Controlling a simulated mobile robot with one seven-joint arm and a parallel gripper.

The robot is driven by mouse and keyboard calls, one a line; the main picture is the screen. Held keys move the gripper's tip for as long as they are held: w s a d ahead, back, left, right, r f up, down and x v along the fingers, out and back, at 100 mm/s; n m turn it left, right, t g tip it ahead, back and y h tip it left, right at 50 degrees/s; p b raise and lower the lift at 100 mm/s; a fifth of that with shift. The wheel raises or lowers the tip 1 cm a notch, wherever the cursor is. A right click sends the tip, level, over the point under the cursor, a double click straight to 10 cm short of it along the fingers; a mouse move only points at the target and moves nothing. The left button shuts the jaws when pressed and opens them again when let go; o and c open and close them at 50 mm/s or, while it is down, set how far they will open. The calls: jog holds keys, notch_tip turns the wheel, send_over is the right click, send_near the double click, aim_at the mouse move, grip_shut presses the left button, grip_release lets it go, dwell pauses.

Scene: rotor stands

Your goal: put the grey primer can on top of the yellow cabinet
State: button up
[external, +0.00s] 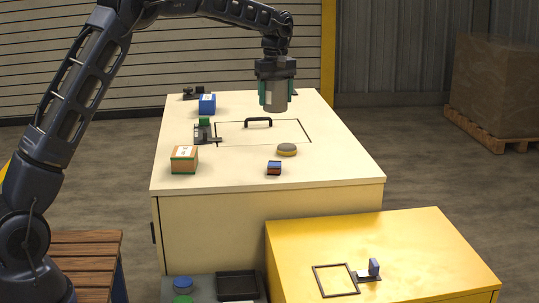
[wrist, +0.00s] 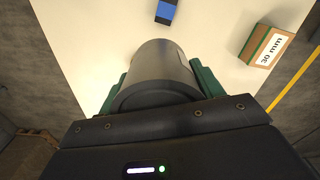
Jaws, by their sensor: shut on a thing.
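The grey primer can (external: 275,97) is held upright in my gripper (external: 276,92), between its green fingers, above the far right part of the cream cabinet. The can also fills the middle of the wrist view (wrist: 158,72), with a green finger on each side. The yellow cabinet (external: 420,240) stands at the front right, lower than the cream one.
A wooden bench (external: 85,250) is at left. The yellow top's right part is clear.

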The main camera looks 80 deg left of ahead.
jog(key=w+d+f+m, duration=0.2)
jog(key=w+d+f, duration=0.1)
jog(key=w+d, duration=0.55)
jog(key=w+d+f+m, duration=0.25)
jog(key=w+d, duration=0.25)
jog(key=d, duration=0.7)
jog(key=w+d+f+m, duration=0.1)
jog(key=w+d+f, duration=0.2)
jog(key=w+d, duration=0.55)
jog(key=f, duration=0.6)
jog(key=s+f, duration=0.1)
jog(key=f, duration=0.6)
jog(key=s+d+f, duration=0.1)
jog(key=f, duration=0.5)
jog(key=shift+f, duration=0.15)
jog(key=o, duration=1.3)
jog(key=shift+f, duration=0.15)
jog(key=shift+c, duration=0.2)
